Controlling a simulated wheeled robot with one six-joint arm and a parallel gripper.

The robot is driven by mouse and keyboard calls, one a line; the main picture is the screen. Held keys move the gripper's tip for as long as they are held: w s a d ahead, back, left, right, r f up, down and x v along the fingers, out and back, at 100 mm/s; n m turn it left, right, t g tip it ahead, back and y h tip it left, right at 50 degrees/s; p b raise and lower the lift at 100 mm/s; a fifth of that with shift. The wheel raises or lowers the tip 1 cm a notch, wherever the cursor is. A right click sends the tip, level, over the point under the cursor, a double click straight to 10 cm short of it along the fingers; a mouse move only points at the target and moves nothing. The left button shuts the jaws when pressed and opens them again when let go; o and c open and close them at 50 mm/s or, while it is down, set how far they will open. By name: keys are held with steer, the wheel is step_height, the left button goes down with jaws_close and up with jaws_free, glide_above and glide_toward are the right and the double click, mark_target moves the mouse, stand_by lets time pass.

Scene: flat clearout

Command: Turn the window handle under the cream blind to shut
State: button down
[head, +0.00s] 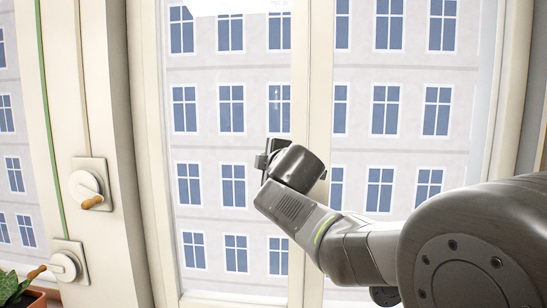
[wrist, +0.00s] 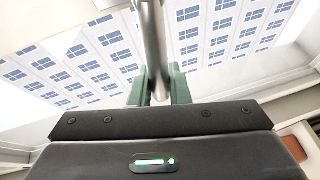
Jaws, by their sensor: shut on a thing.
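The window handle (wrist: 152,40) is a smooth grey metal bar that runs up the wrist view from between my fingers. My gripper (wrist: 158,90) has its two green fingers on either side of the bar, shut on it. In the head view my gripper (head: 266,155) is in front of the left pane, beside the upright cream window frame (head: 320,90). My wrist hides most of the handle there, so its angle is hard to tell. I cannot make out the cream blind for certain.
Two round winders with wooden knobs, an upper one (head: 86,186) and a lower one (head: 64,266), are on the left wall with cords above them. A potted plant (head: 14,288) stands at the lower left. A building with blue windows shows through the glass.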

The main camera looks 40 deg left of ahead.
steer(key=shift+f+n+h+p, duration=0.3)
steer(key=shift+f+n+h, duration=0.1)
steer(key=shift+f+n, duration=0.2)
steer(key=c, duration=1.4)
jaws_free()
steer(key=shift+s, duration=0.1)
steer(key=v, duration=1.3)
steer(key=shift+s+d, duration=0.2)
steer(key=shift+d, duration=0.05)
steer(key=shift+w+a, duration=0.1)
steer(key=x, duration=1.3)
steer(key=shift+w+a, duration=0.2)
